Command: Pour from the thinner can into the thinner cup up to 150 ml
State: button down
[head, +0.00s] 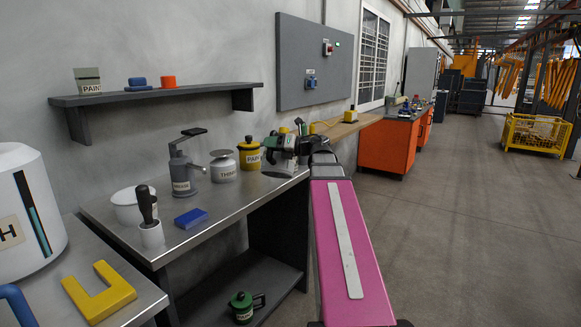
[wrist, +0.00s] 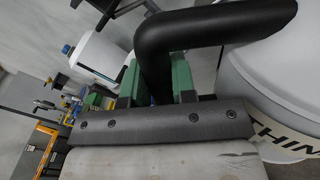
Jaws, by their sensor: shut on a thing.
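My gripper (head: 303,132) is at the far right end of the steel bench. In the wrist view its green fingers (wrist: 158,82) are shut on the black handle of the grey-white thinner can (wrist: 285,75), whose label shows "THIN". In the head view the held can (head: 281,158) is at the bench's right end, partly hidden by the gripper. I cannot tell whether it is clear of the bench or tilted. A grey vessel (head: 223,168) with a wide top and a label that seems to start "THIN" stands upright to its left. I cannot see any liquid level.
A yellow paint can (head: 249,153) stands between that vessel and the held can. The bench front (head: 240,203) is clear.

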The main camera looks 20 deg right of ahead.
aim_at(271, 167)
jog(key=shift+w+d+r+m, duration=0.1)
jog(key=shift+w+r+m, duration=0.1)
jog(key=shift+r, duration=0.2)
jog(key=shift+w+d+r+m, duration=0.1)
jog(key=shift+w+r+m, duration=0.1)
jog(key=shift+r, duration=0.2)
dwell(5.4)
jog(key=shift+s+a+f+n, duration=0.2)
jog(key=shift+s+f+n, duration=0.15)
jog(key=shift+f, duration=0.3)
jog(key=shift+s+a+f+n, duration=0.15)
jog(key=shift+s+f+n, duration=0.15)
jog(key=shift+f, duration=0.3)
jog(key=shift+s+a+f+n, duration=0.1)
jog(key=shift+s+f+n, duration=0.05)
jog(key=shift+f+n, duration=0.45)
jog(key=shift+s+a+f+n, duration=0.1)
jog(key=shift+f+n, duration=0.35)
jog(key=shift+f, duration=0.2)
jog(key=shift+f+n, duration=0.4)
jog(key=shift+f, duration=0.2)
jog(key=shift+f+n, duration=0.9)
jog(key=shift+f, duration=1)
jog(key=s+a+r, duration=0.1)
jog(key=s+a, duration=0.3)
jog(key=s, duration=0.2)
jog(key=shift+r, duration=0.25)
